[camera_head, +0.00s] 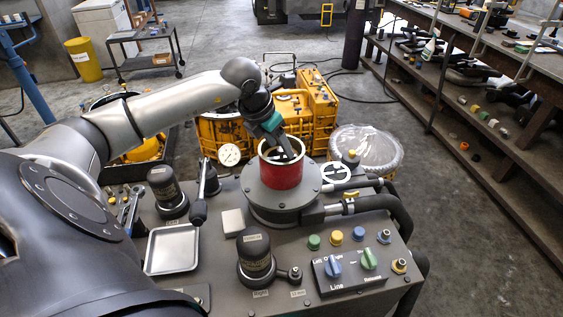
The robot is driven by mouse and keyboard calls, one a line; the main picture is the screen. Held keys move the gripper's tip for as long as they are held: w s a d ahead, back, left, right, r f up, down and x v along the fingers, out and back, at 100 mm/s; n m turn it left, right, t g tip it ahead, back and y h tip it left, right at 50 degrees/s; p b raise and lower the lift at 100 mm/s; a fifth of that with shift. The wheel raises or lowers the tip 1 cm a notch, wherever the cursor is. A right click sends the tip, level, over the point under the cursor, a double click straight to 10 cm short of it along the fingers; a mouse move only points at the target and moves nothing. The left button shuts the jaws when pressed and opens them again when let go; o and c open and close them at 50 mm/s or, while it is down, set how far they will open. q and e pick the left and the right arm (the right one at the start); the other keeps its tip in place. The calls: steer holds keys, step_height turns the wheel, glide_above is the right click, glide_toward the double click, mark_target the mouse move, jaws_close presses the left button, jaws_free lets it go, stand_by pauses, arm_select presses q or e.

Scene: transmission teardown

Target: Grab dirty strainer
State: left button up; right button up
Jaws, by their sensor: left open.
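My left arm comes in from the left, and its gripper (282,150) points down at the mouth of a red cylindrical housing (281,176) with a pale rim. The fingers are open and dark, at or just inside the opening. The housing stands on a round grey flange on the machine bench. I cannot make out a strainer clearly; the inside of the housing is dark and partly hidden by the gripper. My right gripper is not in view.
A square metal tray (172,250) lies on the grey bench (204,284) at left. Black cylinders (256,258), a dial gauge (229,154), a small handwheel (335,173) and a knob panel (350,270) surround the housing. A clear-covered round container (367,147) stands behind right.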

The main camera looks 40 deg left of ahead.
arm_select(q)
steer(key=shift+w+f, duration=0.15)
steer(key=shift+f, duration=0.25)
jaws_close()
stand_by(1.2)
